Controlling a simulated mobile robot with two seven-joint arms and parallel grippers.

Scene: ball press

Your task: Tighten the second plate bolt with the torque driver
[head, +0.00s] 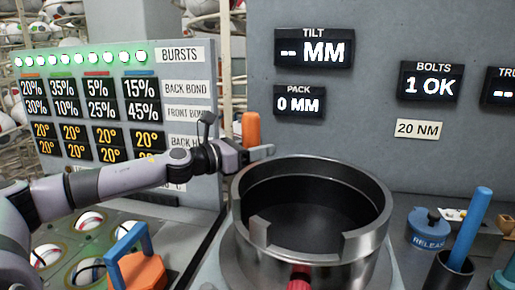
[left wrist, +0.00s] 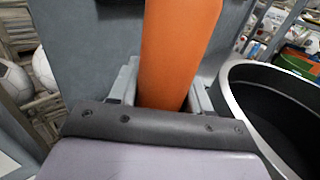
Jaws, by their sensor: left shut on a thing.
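My left gripper (head: 256,154) is shut on an upright orange handle (head: 251,129), which I take to be the torque driver. The handle rises from between the fingers in the left wrist view (left wrist: 178,50). Its lower end is hidden behind the gripper. The gripper is just left of and behind the rim of a big open metal cylinder (head: 310,172). The cylinder's inside is dark, and I cannot make out the plate or its bolts. The bolts display (head: 430,84) reads "1 OK", above a "20 NM" label (head: 418,129). My right gripper is not in view.
A blue rod (head: 471,225) leans in a dark cup at the right, near a blue "RELEASE" knob (head: 428,229). An orange block with a blue handle (head: 138,270) stands at lower left beside balls in a tray. A panel of percentages (head: 90,110) stands behind my arm.

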